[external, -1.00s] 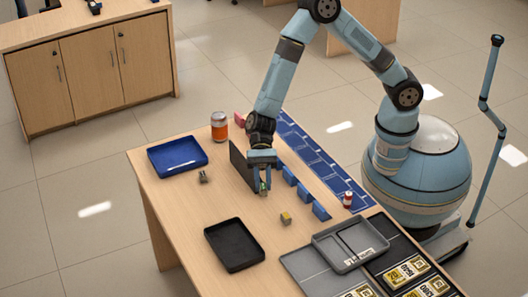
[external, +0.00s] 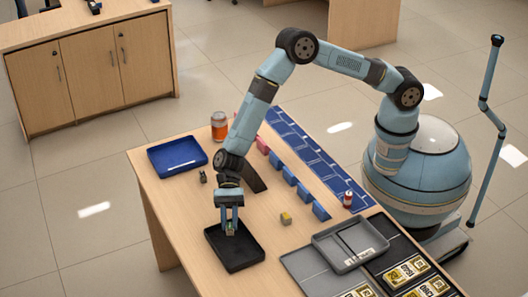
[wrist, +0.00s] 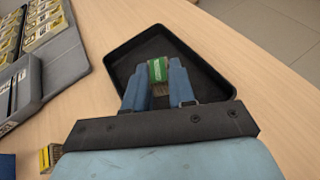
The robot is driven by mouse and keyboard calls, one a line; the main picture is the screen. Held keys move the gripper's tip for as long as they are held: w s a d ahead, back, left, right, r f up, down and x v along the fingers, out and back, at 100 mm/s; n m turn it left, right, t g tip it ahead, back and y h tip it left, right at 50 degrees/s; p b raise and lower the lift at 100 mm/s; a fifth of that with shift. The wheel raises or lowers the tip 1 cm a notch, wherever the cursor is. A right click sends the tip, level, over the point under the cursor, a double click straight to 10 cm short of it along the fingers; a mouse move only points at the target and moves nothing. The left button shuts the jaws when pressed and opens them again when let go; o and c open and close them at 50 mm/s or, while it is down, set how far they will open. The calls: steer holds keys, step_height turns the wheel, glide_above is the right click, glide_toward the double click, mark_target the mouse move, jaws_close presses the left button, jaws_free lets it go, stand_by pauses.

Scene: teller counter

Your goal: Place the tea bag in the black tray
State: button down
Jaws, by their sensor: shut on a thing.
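The black tray (external: 247,259) lies on the wooden counter near its front edge. It also shows in the wrist view (wrist: 213,85). My gripper (external: 229,228) points down over the left back part of the tray. Its fingers are shut on the tea bag, a small green and white packet (wrist: 158,69) with a tan lower part. In the external view the tea bag (external: 230,231) is tiny between the fingertips. I cannot tell whether it touches the tray floor. The tray looks empty otherwise.
A yellow block (external: 286,218) sits right of the black tray. A grey tray (external: 349,243) lies farther right. A small dark object (external: 203,177) sits behind my gripper.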

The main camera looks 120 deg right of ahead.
mark_target(229, 230)
steer(key=shift+w+f, duration=0.2)
steer(key=shift+f, duration=1.65)
steer(key=c, duration=0.9)
jaws_free()
